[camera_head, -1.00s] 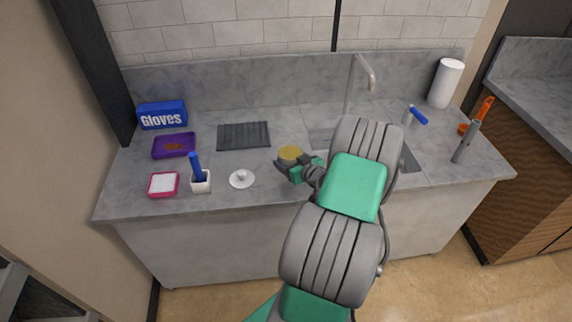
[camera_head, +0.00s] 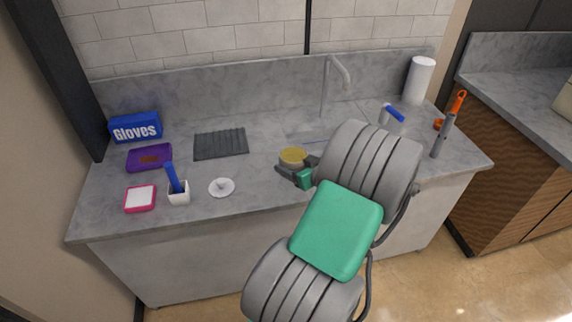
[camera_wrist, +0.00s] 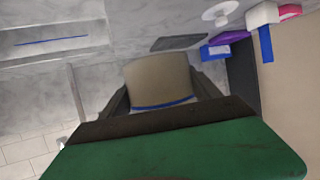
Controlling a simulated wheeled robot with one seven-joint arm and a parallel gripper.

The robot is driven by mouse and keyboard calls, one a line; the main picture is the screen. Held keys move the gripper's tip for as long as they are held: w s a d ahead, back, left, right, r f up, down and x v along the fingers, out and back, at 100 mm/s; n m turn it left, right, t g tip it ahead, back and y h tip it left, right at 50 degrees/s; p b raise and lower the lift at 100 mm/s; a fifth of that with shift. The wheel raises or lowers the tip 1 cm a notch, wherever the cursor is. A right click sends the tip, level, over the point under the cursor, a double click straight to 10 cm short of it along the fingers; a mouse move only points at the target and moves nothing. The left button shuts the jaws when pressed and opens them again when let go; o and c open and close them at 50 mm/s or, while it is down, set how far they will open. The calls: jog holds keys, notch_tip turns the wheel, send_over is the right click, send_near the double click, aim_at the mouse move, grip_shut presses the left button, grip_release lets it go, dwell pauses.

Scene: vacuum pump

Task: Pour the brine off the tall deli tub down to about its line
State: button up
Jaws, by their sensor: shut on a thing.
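The deli tub shows in the head view as a small round container (camera_head: 292,157) with a yellowish top, held just left of the sink (camera_head: 310,130). In the wrist view the tub (camera_wrist: 158,80) is a beige cylinder with a blue line (camera_wrist: 165,104) around it. My gripper (camera_head: 294,171) is shut on the tub, one finger on each side. The tub looks about upright in the head view. The level of the brine against the line cannot be made out. The sink also shows in the wrist view (camera_wrist: 50,62), with a thin blue line in it. My arm hides part of the sink.
A tall faucet (camera_head: 325,90) stands behind the sink. A white knobbed disc (camera_head: 221,187), a white holder (camera_head: 179,196) with a blue handle, a pink-edged box (camera_head: 140,199), a purple tray (camera_head: 150,158), a ribbed mat (camera_head: 221,144) and a gloves box (camera_head: 135,127) occupy the left counter.

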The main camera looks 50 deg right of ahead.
jog(key=shift+s+d+r, duration=0.1)
jog(key=shift+s+r, duration=0.15)
jog(key=shift+s, duration=0.2)
jog(key=shift+s+r, duration=0.2)
jog(key=shift+s, duration=0.25)
